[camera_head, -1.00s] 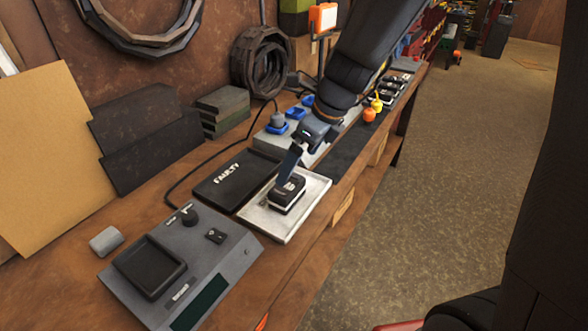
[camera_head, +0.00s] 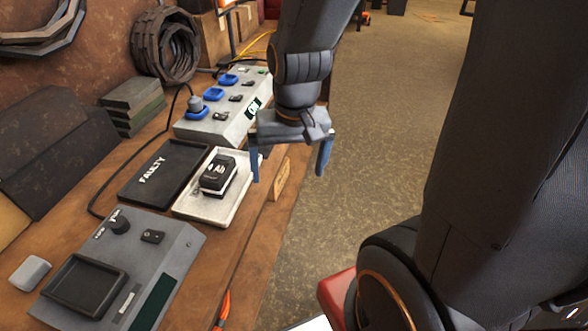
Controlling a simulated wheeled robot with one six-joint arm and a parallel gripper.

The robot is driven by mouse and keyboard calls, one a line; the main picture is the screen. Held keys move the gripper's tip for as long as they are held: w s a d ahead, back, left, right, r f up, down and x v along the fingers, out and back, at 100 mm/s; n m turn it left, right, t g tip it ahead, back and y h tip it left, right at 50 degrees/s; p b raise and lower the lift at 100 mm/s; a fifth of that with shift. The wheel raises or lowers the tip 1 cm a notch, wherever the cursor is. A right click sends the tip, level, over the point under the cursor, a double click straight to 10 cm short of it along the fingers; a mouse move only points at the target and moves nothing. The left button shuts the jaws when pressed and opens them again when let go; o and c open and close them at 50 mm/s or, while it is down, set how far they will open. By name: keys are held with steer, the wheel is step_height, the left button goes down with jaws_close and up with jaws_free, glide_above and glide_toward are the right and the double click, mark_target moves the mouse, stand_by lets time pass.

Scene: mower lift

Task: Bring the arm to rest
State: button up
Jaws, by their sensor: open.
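My gripper (camera_head: 289,170) hangs beside the bench's front edge, over the floor, with its two blue fingers spread apart and nothing between them. My arm comes down to it from the top of the view. A black battery block (camera_head: 218,174) with white marking sits on the white tray (camera_head: 187,206), to the left of my gripper and apart from it.
The bench (camera_head: 215,273) carries a black tray marked FAULTY (camera_head: 135,184), a grey tester box (camera_head: 172,257), and a grey charging unit (camera_head: 196,129) with blue sockets. Dark grey blocks (camera_head: 132,103) stand behind. The floor (camera_head: 390,110) right of the bench is open.

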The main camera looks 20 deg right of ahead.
steer(key=shift+s+d+f+n, duration=0.1)
steer(key=shift+s+d+n, duration=0.2)
steer(key=shift+n, duration=0.3)
steer(key=shift+s+d+f+n, duration=0.1)
steer(key=shift+s+d+n, duration=0.15)
steer(key=shift+n, duration=0.35)
steer(key=shift+a, duration=0.1)
